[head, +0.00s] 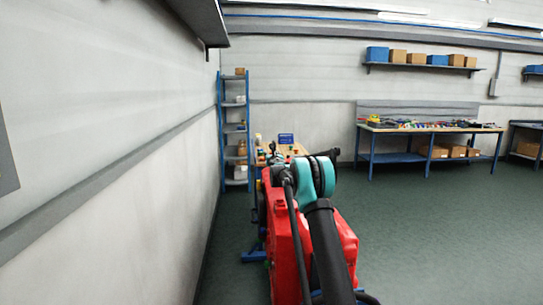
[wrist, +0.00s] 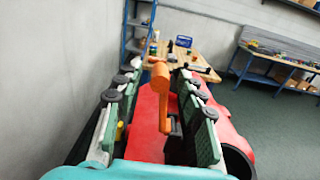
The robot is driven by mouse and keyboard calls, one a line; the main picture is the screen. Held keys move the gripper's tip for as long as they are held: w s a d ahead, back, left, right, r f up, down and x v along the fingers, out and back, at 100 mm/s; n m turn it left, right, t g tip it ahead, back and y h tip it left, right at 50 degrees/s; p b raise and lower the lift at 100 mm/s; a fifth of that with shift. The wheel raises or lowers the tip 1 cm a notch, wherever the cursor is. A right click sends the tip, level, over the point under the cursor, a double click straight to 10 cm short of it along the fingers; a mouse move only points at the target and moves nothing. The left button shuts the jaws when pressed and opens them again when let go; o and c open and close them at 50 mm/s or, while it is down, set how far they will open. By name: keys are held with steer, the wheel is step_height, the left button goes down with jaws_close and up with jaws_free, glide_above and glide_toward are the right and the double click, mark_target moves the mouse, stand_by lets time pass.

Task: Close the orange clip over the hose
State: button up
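The orange clip (wrist: 161,80) stands up from the red machine body (wrist: 147,130) in the wrist view, its thick rounded end at the top and a narrower stem below. My gripper (wrist: 158,72) is open, its two green-and-black fingers spread left and right of the clip. The clip lies between the fingers in the picture; neither finger clearly touches it. In the head view my arm covers my gripper and the clip. A black curved part (wrist: 239,161) at the lower right of the wrist view may be the hose; I cannot tell for sure.
The red machine (head: 284,255) shows below my arm in the head view. A grey wall (head: 110,190) runs close on the left. A blue shelf rack (head: 222,130) and a small wooden table (wrist: 200,62) stand beyond. Open green floor (head: 440,240) lies to the right, before a workbench (head: 430,128).

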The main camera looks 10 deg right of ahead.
steer(key=shift+w, duration=0.85)
steer(key=shift+c, duration=0.6)
jaws_close()
